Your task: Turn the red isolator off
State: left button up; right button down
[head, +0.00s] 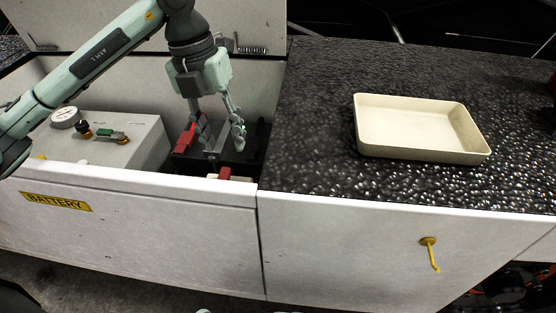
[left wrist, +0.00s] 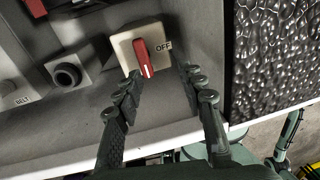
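The red isolator handle (left wrist: 143,58) sits on a cream square plate marked OFF at its right in the left wrist view. The handle lies roughly up and down in that picture, its white mark at the lower end, not towards the word OFF. In the head view the isolator (head: 225,173) shows as a small red part just behind the front wall of the battery bay. My left gripper (head: 226,150) points down above it, open. In the left wrist view its fingers (left wrist: 158,80) stand apart on either side of the handle, with no clear contact. My right gripper is not in view.
The battery bay's front wall (head: 130,190) runs close beside the isolator. A grey box with a gauge (head: 66,117) and knobs stands at left. A dark battery with a red part (head: 186,137) lies behind. A cream tray (head: 420,128) rests on the black textured top at right.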

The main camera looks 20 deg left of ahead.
aim_at(221, 175)
pick_arm(q)
jog(key=f, duration=0.1)
jog(key=s+a+f+y, duration=0.1)
jog(key=f, duration=0.1)
jog(key=shift+a+y, duration=0.2)
jog(key=shift+y, duration=0.1)
notch_tip(221, 175, down, 6)
jog(key=shift+a, duration=0.1)
jog(key=shift+f, duration=0.7)
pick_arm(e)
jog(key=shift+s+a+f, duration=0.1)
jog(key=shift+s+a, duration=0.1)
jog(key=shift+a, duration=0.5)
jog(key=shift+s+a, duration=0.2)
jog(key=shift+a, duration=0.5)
pick_arm(q)
grip_shut()
